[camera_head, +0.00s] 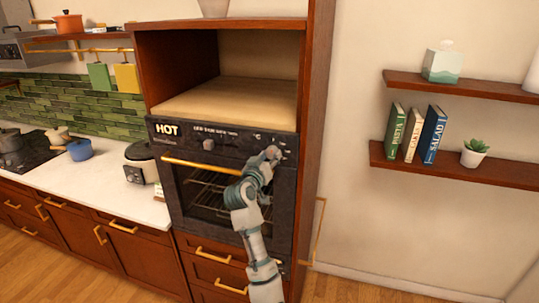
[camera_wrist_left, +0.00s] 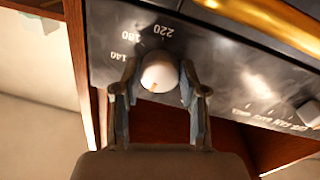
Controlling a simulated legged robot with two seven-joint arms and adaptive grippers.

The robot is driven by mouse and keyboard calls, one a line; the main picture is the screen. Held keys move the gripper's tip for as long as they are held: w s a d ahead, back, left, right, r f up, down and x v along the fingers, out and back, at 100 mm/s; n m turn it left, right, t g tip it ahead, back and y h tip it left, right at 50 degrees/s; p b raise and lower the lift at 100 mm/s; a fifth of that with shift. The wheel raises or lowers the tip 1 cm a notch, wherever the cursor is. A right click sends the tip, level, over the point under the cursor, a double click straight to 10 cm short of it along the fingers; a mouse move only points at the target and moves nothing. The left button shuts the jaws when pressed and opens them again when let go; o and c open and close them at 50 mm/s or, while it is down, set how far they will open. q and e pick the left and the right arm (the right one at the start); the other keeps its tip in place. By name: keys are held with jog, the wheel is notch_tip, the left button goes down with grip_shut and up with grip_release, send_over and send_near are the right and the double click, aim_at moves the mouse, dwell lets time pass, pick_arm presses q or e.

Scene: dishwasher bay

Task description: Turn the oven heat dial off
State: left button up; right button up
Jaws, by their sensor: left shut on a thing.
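The oven (camera_head: 228,190) is built into a tall wooden cabinet, with a dark control panel across its top reading "HOT". My left gripper (camera_head: 272,155) is at the right end of this panel and covers the heat dial in the head view. In the left wrist view the heat dial (camera_wrist_left: 160,70) is a round white knob with a small yellowish mark, beside printed numbers 140, 180 and 220. The gripper's two fingers stand on either side of the knob and are shut on it. My right gripper is not in view.
A second knob (camera_head: 208,144) sits further left on the panel and also shows in the left wrist view (camera_wrist_left: 309,113). The gold oven door handle (camera_head: 202,166) runs just below the panel. A slow cooker (camera_head: 140,163) stands on the counter at left.

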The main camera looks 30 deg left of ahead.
pick_arm(q)
jog(key=shift+r+n+p, duration=0.25)
jog(key=shift+n+p, duration=0.4)
jog(key=shift+n, duration=0.55)
jog(key=o, duration=1.1)
jog(key=shift+f, duration=0.1)
jog(key=shift+o, duration=0.2)
jog(key=shift+w+f, duration=0.1)
jog(key=s+d, duration=0.2)
jog(key=s, duration=0.9)
jog(key=shift+s+f, duration=0.3)
jog(key=shift+s, duration=0.05)
